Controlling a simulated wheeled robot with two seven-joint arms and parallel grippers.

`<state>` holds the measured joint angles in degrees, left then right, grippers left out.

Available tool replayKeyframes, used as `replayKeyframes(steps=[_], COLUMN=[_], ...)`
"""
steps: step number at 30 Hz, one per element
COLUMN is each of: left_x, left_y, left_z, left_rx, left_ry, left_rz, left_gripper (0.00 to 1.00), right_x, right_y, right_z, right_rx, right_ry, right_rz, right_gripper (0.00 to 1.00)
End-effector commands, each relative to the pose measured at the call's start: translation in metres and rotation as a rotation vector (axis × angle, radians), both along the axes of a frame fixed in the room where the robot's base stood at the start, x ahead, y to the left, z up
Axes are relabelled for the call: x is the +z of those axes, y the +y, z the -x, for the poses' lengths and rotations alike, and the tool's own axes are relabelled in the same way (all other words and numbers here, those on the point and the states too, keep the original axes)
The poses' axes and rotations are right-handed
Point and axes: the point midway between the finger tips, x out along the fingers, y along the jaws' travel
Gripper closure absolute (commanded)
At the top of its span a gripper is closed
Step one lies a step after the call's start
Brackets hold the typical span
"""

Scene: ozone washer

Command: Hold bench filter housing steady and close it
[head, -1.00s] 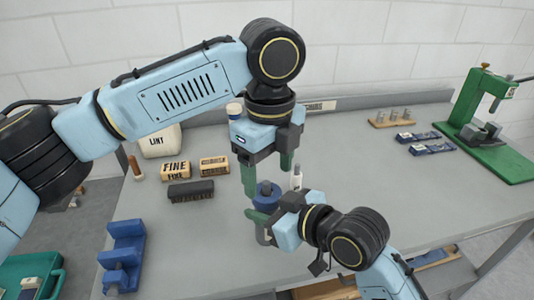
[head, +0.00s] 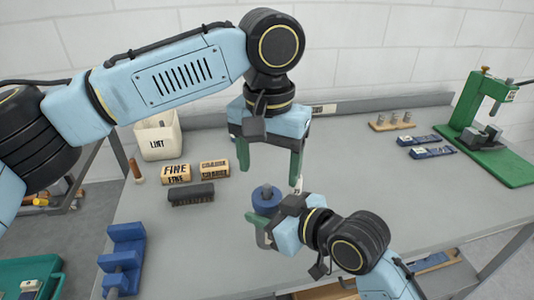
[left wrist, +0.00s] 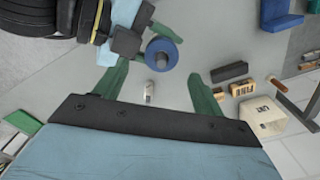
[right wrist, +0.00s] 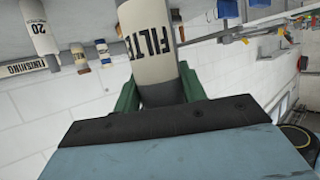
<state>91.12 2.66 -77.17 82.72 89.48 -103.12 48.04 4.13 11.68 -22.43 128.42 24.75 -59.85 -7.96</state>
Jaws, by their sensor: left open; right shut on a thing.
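The filter housing is a cream cylinder lettered FILTER (right wrist: 150,48) in the right wrist view. In the head view it is topped by a round blue cap (head: 266,196) with a dark centre. The cap also shows in the left wrist view (left wrist: 161,52). My right gripper (head: 258,222) is shut on the housing's body, a green finger on each side. My left gripper (head: 270,166) is open and empty above the cap and apart from it. Its spread green fingers point down. Whether the cap is fully seated cannot be told.
A blue stand (head: 123,258) is at the bench's front left. A dark brush (head: 191,193), FINE block (head: 176,172) and LINT bin (head: 159,137) stand left. A small white bottle (left wrist: 149,92) stands near the housing. A green press (head: 488,125) is far right. Right-centre bench is clear.

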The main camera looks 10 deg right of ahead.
Motion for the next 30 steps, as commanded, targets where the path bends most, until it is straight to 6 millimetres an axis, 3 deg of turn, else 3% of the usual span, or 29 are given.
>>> replayKeyframes(steps=[18, 24, 30], left_x=[0.011, 0.013, 0.013], left_y=[0.001, 0.002, 0.002], left_z=[-0.004, -0.004, -0.004], left_rx=[1.135, 1.354, 1.426], left_ry=[-0.004, -0.003, -0.003], left_rz=[0.001, 0.000, 0.001], left_gripper=[0.30, 0.30, 0.30], right_x=[0.001, 0.001, 0.001], right_y=[0.000, 0.000, 0.000], right_z=[0.000, 0.000, 0.000], right_rx=[0.000, 0.000, 0.000], right_ry=[-0.003, -0.003, -0.003], right_rz=[-0.001, -0.001, -0.001], right_gripper=[1.00, 1.00, 1.00])
